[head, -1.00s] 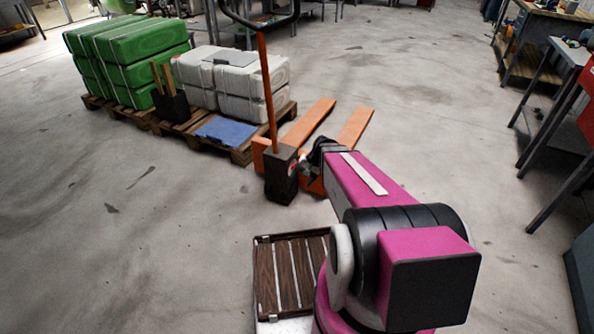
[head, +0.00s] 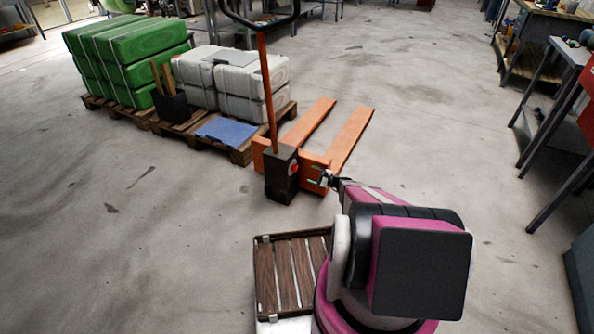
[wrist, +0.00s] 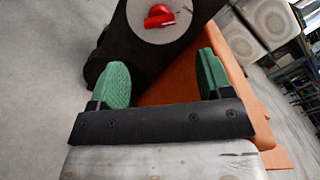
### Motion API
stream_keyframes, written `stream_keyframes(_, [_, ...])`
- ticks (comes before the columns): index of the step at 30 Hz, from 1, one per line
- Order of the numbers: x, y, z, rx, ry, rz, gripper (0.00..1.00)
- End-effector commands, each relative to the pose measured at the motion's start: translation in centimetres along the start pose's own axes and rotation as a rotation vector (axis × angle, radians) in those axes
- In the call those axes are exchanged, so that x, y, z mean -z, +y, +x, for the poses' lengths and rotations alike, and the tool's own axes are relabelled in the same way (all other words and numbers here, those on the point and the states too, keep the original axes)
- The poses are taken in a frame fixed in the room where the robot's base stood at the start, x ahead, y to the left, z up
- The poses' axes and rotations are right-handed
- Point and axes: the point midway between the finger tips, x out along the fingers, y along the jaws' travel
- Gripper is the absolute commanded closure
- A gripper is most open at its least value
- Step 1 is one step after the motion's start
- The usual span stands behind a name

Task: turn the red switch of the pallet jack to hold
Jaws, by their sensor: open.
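The pallet jack (head: 280,175) stands in the middle of the head view, with an orange handle, a dark housing and orange forks. Its red switch (wrist: 159,16) sits on a pale round plate on the dark housing at the top of the wrist view. It also shows small in the head view (head: 294,168). My gripper (wrist: 160,80) is open and empty, its green pads spread apart. The switch lies beyond the fingertips, between their lines, and nothing touches it. In the head view my gripper (head: 322,180) is just right of the housing. No switch markings are readable.
A slatted wooden tray (head: 265,275) is in front of me. Benches (head: 550,85) line the right. The floor between is clear.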

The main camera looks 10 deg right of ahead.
Motion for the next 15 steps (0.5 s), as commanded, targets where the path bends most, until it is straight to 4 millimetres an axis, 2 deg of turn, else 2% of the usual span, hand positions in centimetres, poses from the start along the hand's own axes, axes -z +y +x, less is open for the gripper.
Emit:
stream_keyframes(9, [0.0, 0.1, 5.5, -0.004, -0.002, -0.001, 0.27])
stream_keyframes(15, [0.0, 0.1, 8.4, -0.004, -0.001, -0.002, 0.27])
